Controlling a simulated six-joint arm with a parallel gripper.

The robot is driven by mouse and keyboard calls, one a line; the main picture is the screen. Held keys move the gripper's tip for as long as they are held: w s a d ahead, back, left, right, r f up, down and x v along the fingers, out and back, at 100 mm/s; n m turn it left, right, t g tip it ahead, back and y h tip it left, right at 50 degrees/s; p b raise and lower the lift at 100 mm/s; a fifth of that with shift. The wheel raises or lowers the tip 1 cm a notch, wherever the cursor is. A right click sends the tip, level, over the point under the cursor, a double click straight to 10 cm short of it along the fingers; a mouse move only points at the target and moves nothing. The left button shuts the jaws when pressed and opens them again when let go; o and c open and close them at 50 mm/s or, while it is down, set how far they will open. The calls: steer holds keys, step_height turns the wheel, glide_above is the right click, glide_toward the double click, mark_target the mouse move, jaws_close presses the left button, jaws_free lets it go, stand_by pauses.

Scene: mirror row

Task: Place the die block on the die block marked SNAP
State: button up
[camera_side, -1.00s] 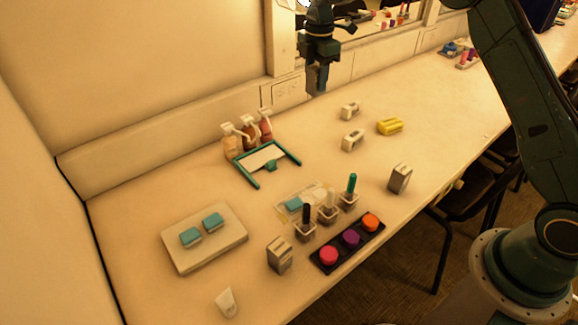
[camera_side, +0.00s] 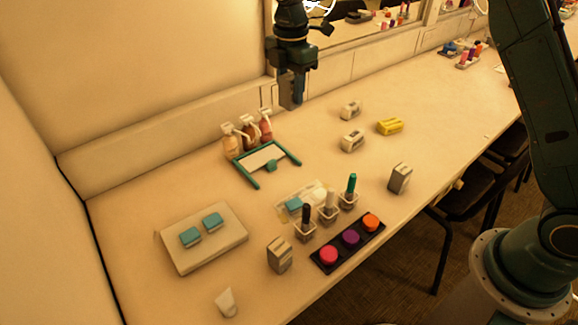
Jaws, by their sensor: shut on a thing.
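My gripper (camera_side: 291,92) hangs high above the back of the counter, in front of the wall below the mirror. It is shut on a small dark grey block, apparently the die block (camera_side: 291,97), mostly hidden by the fingers. One upright grey block (camera_side: 280,255) stands at the front of the counter, left of the paint pots. Another upright grey block (camera_side: 400,179) stands to the right of the pots. Both look like die blocks, but their markings are too small to read, so I cannot tell which says SNAP. My gripper is well clear of both.
A tray (camera_side: 235,245) with two teal blocks is at left. Two pale blocks (camera_side: 352,139) and a yellow block (camera_side: 390,126) are further back.

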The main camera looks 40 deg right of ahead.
steer(key=s+a+r+n, duration=0.2)
steer(key=s+a+r, duration=0.1)
steer(key=s+a, duration=0.6)
steer(key=r+n, duration=0.2)
glide_above(279, 247)
step_height(279, 247, down, 16)
steer(key=shift+r, duration=0.1)
steer(key=shift+f, duration=2.2)
steer(key=shift+f, duration=0.15)
steer(key=o, duration=1.1)
